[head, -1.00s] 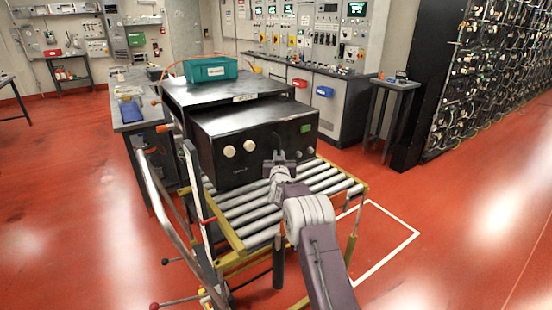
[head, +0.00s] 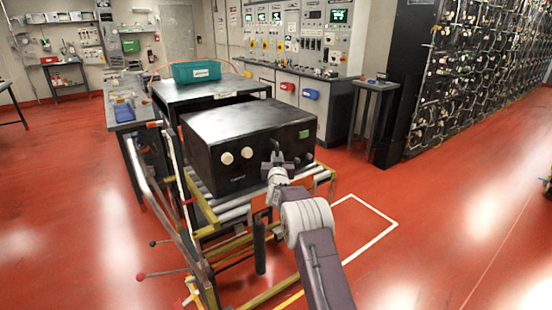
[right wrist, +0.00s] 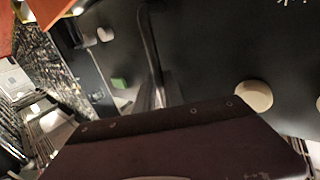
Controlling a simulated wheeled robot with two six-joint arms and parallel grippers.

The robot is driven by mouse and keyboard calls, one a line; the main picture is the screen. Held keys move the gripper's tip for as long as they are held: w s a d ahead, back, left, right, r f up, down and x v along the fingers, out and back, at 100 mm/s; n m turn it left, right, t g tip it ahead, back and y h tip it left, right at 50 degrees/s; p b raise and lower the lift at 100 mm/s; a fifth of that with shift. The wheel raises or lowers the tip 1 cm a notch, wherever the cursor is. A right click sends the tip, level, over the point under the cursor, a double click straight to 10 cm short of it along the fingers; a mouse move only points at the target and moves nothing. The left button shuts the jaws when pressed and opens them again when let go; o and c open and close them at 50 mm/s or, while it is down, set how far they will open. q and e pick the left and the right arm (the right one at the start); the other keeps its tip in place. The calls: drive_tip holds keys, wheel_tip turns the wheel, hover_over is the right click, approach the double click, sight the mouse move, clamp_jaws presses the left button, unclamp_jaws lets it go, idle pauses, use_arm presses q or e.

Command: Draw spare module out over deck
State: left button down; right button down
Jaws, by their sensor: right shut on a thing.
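In the right wrist view the black front face (right wrist: 205,50) fills much of the picture, with a dark handle bar (right wrist: 150,45) running to the jaws. The fingertips are largely hidden there. My left gripper is not in view.
A workbench (head: 125,108) is at the left, a small grey table (head: 375,86) at the right, and tall black racks (head: 470,70) beyond. Red floor is clear to the right of the deck.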

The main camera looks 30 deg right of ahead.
drive_tip(key=shift+d+r, duration=0.1)
drive_tip(key=shift+d, duration=0.25)
drive_tip(key=c, duration=1.7)
unclamp_jaws()
drive_tip(key=shift+d, duration=0.1)
drive_tip(key=shift+c, duration=0.2)
drive_tip(key=shift+f, duration=0.4)
drive_tip(key=v, duration=0.9)
